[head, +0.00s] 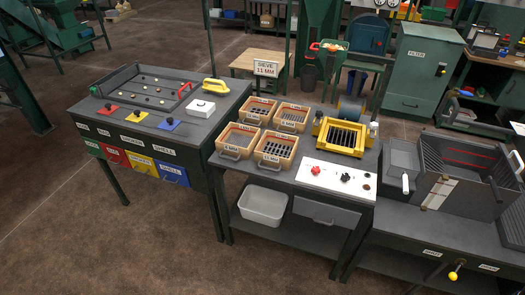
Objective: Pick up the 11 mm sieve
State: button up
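Several tan-framed sieves stand in two rows on the middle bench, each with a small label and a front handle. The front right sieve (275,149) has wide dark openings and a label that looks like 11 MM, but it is too small to be sure. The front left sieve (238,139), back left sieve (259,110) and back right sieve (291,118) have labels I cannot read surely. A sign (266,68) behind the bench reads SIEVE 11 MM. My gripper is not in view.
A yellow-framed machine (343,138) stands right of the sieves, behind a white control panel (337,176) with red and black knobs. A sorting table (150,100) is at left, a dark open box (465,175) at right. A grey bin (263,205) sits on the lower shelf. The floor in front is clear.

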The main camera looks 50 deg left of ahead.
aim_at(277, 150)
jog(key=u, duration=0.75)
jog(key=i, duration=0.95)
jog(key=u, duration=0.5)
